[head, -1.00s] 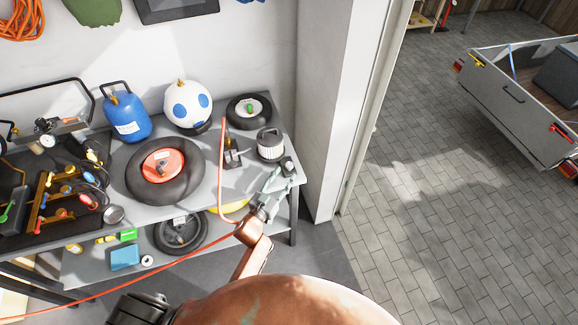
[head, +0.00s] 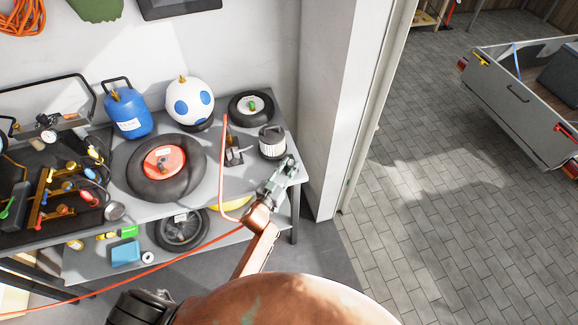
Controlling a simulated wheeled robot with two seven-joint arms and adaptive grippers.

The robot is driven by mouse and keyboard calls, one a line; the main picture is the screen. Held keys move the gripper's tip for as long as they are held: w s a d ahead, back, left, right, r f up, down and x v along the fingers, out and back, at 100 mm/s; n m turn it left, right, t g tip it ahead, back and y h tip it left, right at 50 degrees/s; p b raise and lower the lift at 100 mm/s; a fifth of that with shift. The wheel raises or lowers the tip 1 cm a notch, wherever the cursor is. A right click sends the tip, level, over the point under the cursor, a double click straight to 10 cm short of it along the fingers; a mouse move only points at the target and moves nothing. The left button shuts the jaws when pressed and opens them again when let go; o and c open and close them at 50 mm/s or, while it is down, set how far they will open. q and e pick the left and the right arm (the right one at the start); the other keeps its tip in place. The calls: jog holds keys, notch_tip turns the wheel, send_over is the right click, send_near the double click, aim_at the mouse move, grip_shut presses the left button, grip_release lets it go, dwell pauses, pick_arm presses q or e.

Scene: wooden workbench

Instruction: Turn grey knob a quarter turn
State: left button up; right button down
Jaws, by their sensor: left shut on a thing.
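The grey knob (head: 290,162) is a small dark shape at the front right corner of the bench top, mostly hidden by my left gripper. My left gripper (head: 284,169) reaches up to it from below in the head view, with its grey-green fingers shut on the knob. How far the knob is turned cannot be made out. My right gripper is not in view.
On the grey bench (head: 215,180), a white ribbed filter (head: 272,143) stands just behind the gripper. An orange hose (head: 223,165) runs close on its left. A black tyre with a red hub (head: 163,161) lies further left. Open floor (head: 430,220) is at right.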

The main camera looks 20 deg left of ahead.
pick_arm(q)
jog(key=c, duration=0.3)
grip_shut()
jog(key=shift+r+m+h+p, duration=0.2)
jog(key=shift+m+h+p, duration=0.2)
jog(key=shift+h+p, duration=0.1)
jog(key=shift+a+m+g+h+p, duration=0.1)
jog(key=shift+m+g+h+p, duration=0.2)
jog(key=shift+m+h+p, duration=0.45)
jog(key=shift+w+m+g+h, duration=0.1)
jog(key=shift+m+g+h, duration=0.35)
jog(key=shift+h, duration=0.5)
jog(key=shift+a+f+m+g+h, duration=0.15)
jog(key=shift+m+g+h, duration=0.5)
jog(key=shift+h, duration=0.45)
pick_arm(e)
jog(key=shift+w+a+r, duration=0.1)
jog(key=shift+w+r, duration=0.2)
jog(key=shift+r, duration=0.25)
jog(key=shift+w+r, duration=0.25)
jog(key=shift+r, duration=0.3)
